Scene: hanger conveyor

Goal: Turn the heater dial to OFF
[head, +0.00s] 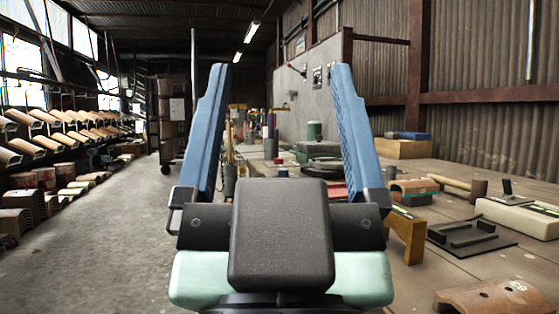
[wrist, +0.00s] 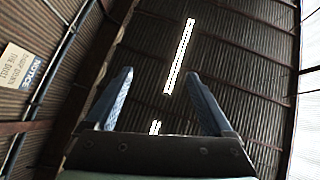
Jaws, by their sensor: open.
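My gripper (head: 280,68) is open and empty in the head view, its two blue fingers pointing up and wide apart. It also shows in the wrist view (wrist: 159,74), where it points at the dark ceiling with nothing between the fingers. I cannot make out a heater or its dial in either view. A grey wall panel (head: 309,110) beyond the gripper carries small fittings, too small to identify. The right finger covers part of it.
A long bench holds a wooden mallet (head: 461,187), a tan curved piece (head: 497,297), a pale block (head: 517,216) and other clutter on the right. Shelves of tan curved pieces (head: 40,147) line the left. The concrete floor (head: 110,225) between is clear. A notice sign (wrist: 24,68) shows in the wrist view.

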